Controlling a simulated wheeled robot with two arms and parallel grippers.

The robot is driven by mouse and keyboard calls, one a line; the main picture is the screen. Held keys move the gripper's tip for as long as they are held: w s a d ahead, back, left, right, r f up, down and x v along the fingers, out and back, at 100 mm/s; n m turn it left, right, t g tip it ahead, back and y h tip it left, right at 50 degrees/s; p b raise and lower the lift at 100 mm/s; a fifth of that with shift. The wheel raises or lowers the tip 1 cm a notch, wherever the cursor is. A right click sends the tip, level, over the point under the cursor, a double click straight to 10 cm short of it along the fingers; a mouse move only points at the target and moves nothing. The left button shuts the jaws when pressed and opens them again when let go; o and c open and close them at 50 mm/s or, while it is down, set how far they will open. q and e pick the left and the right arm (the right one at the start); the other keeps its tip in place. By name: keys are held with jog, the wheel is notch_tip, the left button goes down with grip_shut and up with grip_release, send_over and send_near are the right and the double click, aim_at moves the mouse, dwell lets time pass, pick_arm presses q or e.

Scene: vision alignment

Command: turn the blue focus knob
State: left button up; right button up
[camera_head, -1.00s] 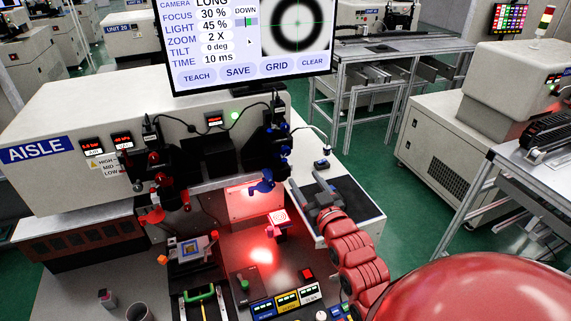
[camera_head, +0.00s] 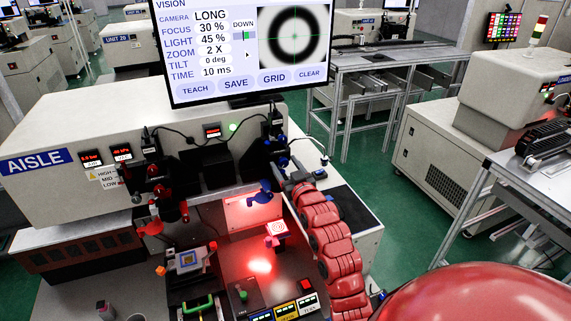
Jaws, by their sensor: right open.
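Blue knobs (camera_head: 283,161) sit on the side of the black camera unit on the right of the machine's front; I cannot tell which is the focus knob. My right gripper (camera_head: 288,174) reaches up from the lower right and is open, close to the lowest blue knob. Its fingertips are small and partly lost against the dark unit, so contact cannot be told. The monitor (camera_head: 245,50) reads focus 30 % beside a blurred dark ring. My left gripper is not in view.
A blue part (camera_head: 262,191) stands above the red-lit stage, left of my right forearm. Red knobs (camera_head: 160,190) are on the left camera unit. A small panel with several buttons (camera_head: 285,312) lies at the front. A dark mat (camera_head: 350,205) lies right of my arm.

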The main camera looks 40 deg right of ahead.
grip_shut()
dwell(0.3)
jog(key=m+b, duration=0.3)
jog(key=shift+f, duration=0.1)
jog(key=m+b, duration=0.1)
jog(key=m, duration=0.2)
jog(key=shift+b, duration=0.4)
jog(key=shift+m+b, duration=0.35)
jog(key=shift+m, duration=0.65)
